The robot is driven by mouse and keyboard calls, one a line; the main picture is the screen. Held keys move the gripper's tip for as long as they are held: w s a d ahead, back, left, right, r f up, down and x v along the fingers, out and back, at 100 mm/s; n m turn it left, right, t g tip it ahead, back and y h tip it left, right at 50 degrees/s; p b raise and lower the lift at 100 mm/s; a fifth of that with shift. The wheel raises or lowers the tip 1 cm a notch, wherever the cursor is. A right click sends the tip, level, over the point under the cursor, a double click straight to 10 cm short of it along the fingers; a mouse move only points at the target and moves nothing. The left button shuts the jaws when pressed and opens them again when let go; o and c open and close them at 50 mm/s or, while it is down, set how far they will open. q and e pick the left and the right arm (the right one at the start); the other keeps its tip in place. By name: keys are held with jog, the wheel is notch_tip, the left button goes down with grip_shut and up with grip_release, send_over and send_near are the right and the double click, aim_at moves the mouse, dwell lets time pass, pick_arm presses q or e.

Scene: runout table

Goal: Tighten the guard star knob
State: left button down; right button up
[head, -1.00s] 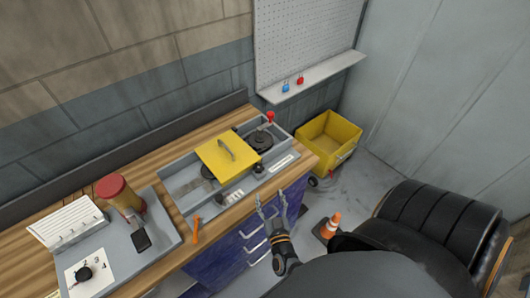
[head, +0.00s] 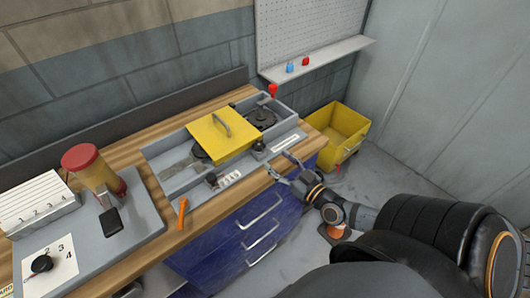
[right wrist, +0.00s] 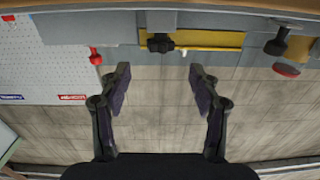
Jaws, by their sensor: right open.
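The yellow guard (head: 222,138), with a grey handle on top, sits over the grey machine tray (head: 166,164) on the bench. A black knob (head: 259,147), seemingly the star knob, stands at the tray's front by the guard's right corner. A black knob also shows in the right wrist view (right wrist: 160,43), in front of a yellow strip, centred above the fingertips. A second dark knob (head: 212,180) is further left on the tray front. My right gripper (head: 278,163) is open and empty, just in front of the bench edge and apart from the knob. My left gripper is out of view.
A red-topped hopper (head: 97,168) and a numbered panel stand at the left. An orange tool (head: 182,212) lies at the bench's front edge. Blue drawers (head: 225,235) are below. A yellow bin (head: 340,130) stands on the floor at the right.

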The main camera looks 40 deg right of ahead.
aim_at(260, 150)
jog(key=w, duration=0.4)
jog(key=w+b, duration=0.1)
jog(key=w, duration=0.1)
jog(key=shift+w+a, duration=0.25)
jog(key=shift+a, duration=0.1)
jog(key=shift+w, duration=0.35)
jog(key=c, duration=1.2)
jog(key=shift+a+r+p, duration=0.1)
jog(key=shift+p, duration=0.3)
jog(key=m+h+p, duration=0.1)
jog(key=h+p, duration=0.1)
jog(key=p, duration=0.1)
jog(key=m+h+p, duration=0.2)
jog(key=h+p, duration=0.1)
jog(key=p, duration=0.1)
jog(key=a+m+h+p, duration=0.1)
jog(key=h+p, duration=0.1)
jog(key=p, duration=0.2)
jog(key=shift+a+r+m+g, duration=0.1)
jog(key=shift+r+m+g, duration=0.1)
jog(key=shift+m+g, duration=0.2)
jog(key=shift+w+a+f+m+g+h+p, duration=0.1)
jog(key=shift+f+m+g+h+p, duration=0.1)
jog(key=shift+m+h+p, duration=0.3)
jog(key=shift+w+a+f+m+g+h+p, duration=0.1)
jog(key=shift+m+g+h+p, duration=0.1)
jog(key=shift+h+p, duration=0.5)
jog(key=shift+s, duration=0.1)
